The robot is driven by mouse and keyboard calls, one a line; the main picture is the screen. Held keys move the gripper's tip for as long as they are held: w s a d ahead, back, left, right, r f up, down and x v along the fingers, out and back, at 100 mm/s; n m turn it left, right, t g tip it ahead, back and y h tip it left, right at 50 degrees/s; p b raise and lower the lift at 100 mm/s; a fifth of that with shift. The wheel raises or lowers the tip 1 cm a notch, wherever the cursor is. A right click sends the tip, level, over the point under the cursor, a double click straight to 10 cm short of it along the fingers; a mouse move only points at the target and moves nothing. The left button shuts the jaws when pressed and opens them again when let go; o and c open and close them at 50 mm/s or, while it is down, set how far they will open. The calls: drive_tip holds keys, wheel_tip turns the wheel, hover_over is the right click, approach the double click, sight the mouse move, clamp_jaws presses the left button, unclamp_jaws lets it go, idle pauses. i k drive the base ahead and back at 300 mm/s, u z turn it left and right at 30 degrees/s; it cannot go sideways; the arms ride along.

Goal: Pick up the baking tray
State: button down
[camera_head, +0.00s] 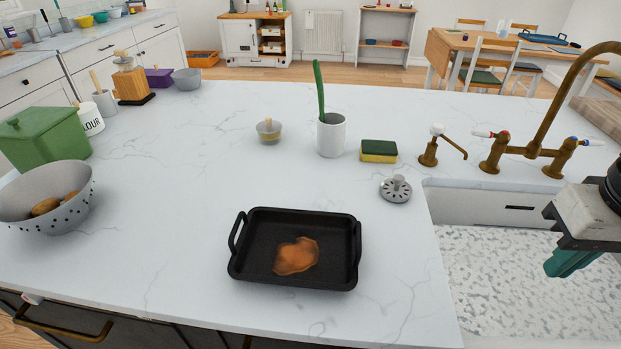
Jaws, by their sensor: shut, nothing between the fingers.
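A black baking tray (337,275) lies flat on the white marble counter, near its front edge. It has a raised handle at its left and right ends. An orange-brown stain (296,256) marks its floor. My gripper (566,264) is at the right edge of the picture, above the sink, with teal fingers close together. It is well to the right of the tray, apart from it, and holds nothing visible.
A sink (520,290) with brass taps (550,120) is at the right. A grey strainer plug (397,189), a sponge (379,151) and a white cup (331,135) stand behind the tray. A grey colander (45,200) and green bin (45,135) are left. Counter around the tray is clear.

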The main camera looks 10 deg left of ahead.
sight(290, 247)
drive_tip(key=k, duration=0.5)
drive_tip(key=z, duration=3.25)
drive_tip(key=k, duration=2.45)
drive_tip(key=u, duration=1.5)
